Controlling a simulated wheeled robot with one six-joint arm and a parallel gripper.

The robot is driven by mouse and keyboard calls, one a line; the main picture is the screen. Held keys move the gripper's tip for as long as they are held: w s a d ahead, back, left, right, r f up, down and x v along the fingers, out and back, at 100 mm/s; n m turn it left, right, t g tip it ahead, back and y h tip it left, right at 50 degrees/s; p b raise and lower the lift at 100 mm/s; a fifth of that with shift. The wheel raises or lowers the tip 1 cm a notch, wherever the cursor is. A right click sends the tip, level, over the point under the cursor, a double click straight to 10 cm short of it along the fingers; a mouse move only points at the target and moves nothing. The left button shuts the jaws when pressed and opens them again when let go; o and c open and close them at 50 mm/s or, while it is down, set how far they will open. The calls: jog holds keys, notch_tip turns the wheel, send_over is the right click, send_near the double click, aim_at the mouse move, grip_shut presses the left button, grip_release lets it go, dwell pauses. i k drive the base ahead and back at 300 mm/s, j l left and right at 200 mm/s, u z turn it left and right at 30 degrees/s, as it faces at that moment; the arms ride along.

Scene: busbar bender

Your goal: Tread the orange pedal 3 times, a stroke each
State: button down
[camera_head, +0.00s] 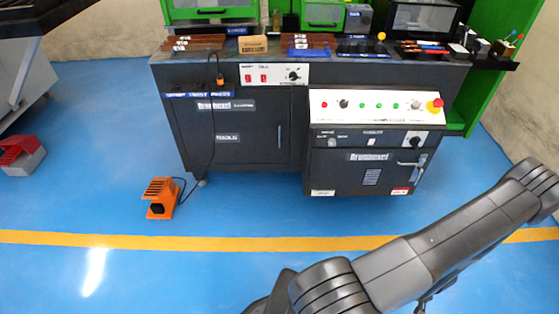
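The orange pedal (160,198) lies on the blue floor at the left, in front of the dark bender cabinet. It has a ribbed orange top and a dark opening at its front. A black cable runs from it toward the cabinet. My grey arm crosses the lower right of the view, well apart from the pedal. My gripper is not visible in this view. Whether the pedal's plate is pressed cannot be told, but nothing touches it.
The dark cabinet (237,137) stands behind the pedal, with a white control panel (377,106) and a red emergency button at its right. A red and grey box (22,157) sits at the far left. A yellow line (240,243) crosses the floor. Floor around the pedal is clear.

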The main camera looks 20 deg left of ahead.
aim_at(155, 189)
jog(key=u, duration=0.85)
jog(key=i+j+u, duration=0.1)
jog(key=u, duration=0.35)
jog(key=i+u, duration=0.1)
jog(key=u, duration=0.35)
jog(key=i+u, duration=0.15)
jog(key=u, duration=0.3)
jog(key=i+u, duration=0.15)
jog(key=u, duration=0.3)
jog(key=i+l+u, duration=0.3)
jog(key=i, duration=0.25)
jog(key=i+l+u, duration=0.35)
jog(key=l, duration=0.3)
jog(key=i+l+u, duration=0.3)
jog(key=i+l, duration=0.2)
jog(key=l, duration=0.15)
